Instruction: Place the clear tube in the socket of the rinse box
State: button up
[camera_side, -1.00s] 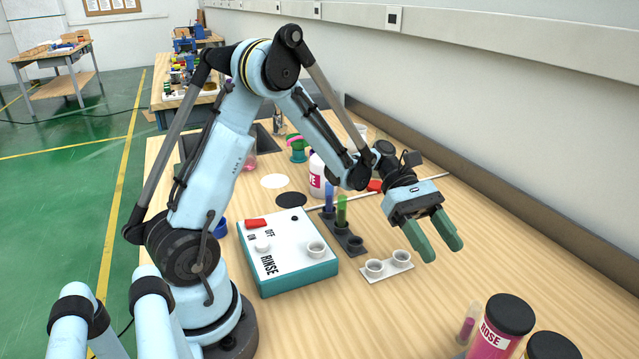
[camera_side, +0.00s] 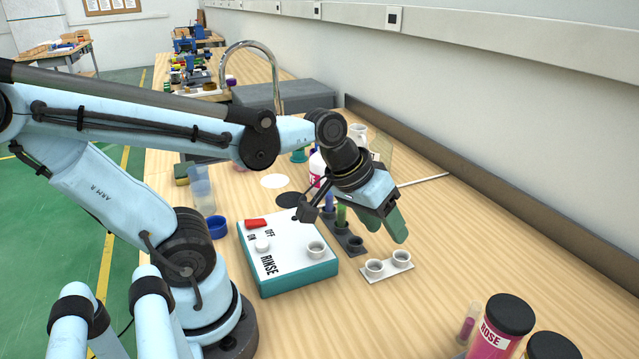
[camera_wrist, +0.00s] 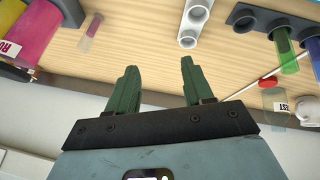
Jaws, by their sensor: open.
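The rinse box (camera_side: 290,275) is white on top with teal sides, and its round grey socket (camera_side: 316,249) stands empty at the right. I cannot surely pick out the clear tube. A see-through tube with pink in its lower part (camera_side: 469,322) stands beside the rose jar and also shows in the wrist view (camera_wrist: 90,32). A clear cylinder (camera_side: 202,190) stands behind my arm at left. My gripper (camera_side: 392,226) is open and hangs above the table behind the white holder. In the wrist view its green fingers (camera_wrist: 159,66) are apart with nothing between them.
The white holder (camera_side: 387,268) has two empty cups. The dark rack (camera_side: 350,246) holds a blue and a green tube beside an empty hole. Dark-lidded jars, one labelled ROSE (camera_side: 495,330), crowd the front right. The table right of the white holder is clear.

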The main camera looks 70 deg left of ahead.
jog(key=m, duration=0.1)
jog(key=a+m+t+y, duration=0.1)
jog(key=s+m, duration=0.1)
jog(key=shift+a+r, duration=0.25)
jog(key=m+g+h, duration=0.7)
jog(key=m+h, duration=0.5)
jog(key=m, duration=0.6)
send_near(471, 303)
jog(key=f, duration=0.1)
jog(key=x, duration=0.5)
jog(key=shift+s+f, duration=0.15)
jog(key=shift+f, duration=0.1)
jog(key=shift+w+r+x, duration=0.15)
jog(key=shift+w+x, duration=0.05)
jog(key=shift+x, duration=1.2)
jog(key=shift+w+r+x, duration=0.15)
jog(key=shift+x, duration=1.2)
jog(key=shift+d, duration=0.2)
